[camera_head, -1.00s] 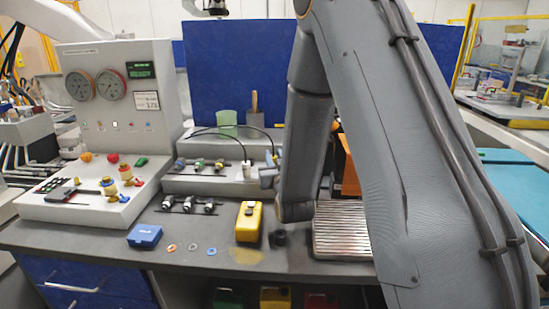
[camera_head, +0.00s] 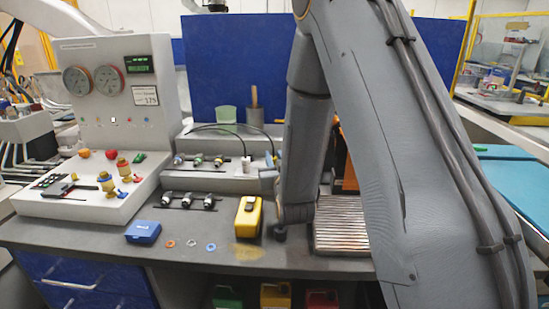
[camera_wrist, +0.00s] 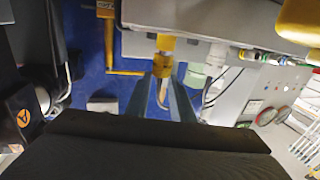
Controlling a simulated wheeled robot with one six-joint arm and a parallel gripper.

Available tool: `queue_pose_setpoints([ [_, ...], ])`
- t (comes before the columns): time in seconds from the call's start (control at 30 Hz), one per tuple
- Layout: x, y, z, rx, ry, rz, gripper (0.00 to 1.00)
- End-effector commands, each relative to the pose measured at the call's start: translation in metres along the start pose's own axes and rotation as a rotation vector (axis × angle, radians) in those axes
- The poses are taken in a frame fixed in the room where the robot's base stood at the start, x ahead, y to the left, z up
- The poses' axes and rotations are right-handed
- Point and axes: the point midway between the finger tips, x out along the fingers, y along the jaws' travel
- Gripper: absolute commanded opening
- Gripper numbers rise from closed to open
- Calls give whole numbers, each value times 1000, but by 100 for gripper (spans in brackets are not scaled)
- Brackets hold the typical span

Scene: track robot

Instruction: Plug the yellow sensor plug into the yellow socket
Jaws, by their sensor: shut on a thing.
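In the wrist view my gripper (camera_wrist: 160,92) is shut on the yellow sensor plug (camera_wrist: 164,43), which sticks out beyond the fingertips. A pale cable end shows between the fingers. In the head view, my arm hides most of the gripper; blue-grey finger parts (camera_head: 268,180) show at its left edge. A row of colour-ringed sockets sits on the grey step of the bench. The one that looks yellow (camera_head: 218,160) is at the row's right end, left of my gripper. In the wrist view this row appears at the upper right, apart from the plug.
A white connector (camera_head: 246,165) with black cables stands between the sockets and my gripper. A second row of connectors (camera_head: 188,201) lies in front. A yellow case (camera_head: 248,217), blue box (camera_head: 143,232) and ribbed metal plate (camera_head: 340,228) are on the bench. The gauge panel stands left.

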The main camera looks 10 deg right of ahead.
Motion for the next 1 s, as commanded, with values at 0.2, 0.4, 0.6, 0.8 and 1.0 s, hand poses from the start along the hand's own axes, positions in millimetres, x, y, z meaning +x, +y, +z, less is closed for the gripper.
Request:
queue_pose_setpoints([
  [0.2,0,0,6,0,-1,0,0],
  [0.4,0,0,7,0,-1,0,40],
  [0.6,0,0,6,0,0,0,43],
  [0.8,-6,0,7,0,-1,0,43],
  [1.0,-36,0,8,0,-1,0,43],
])
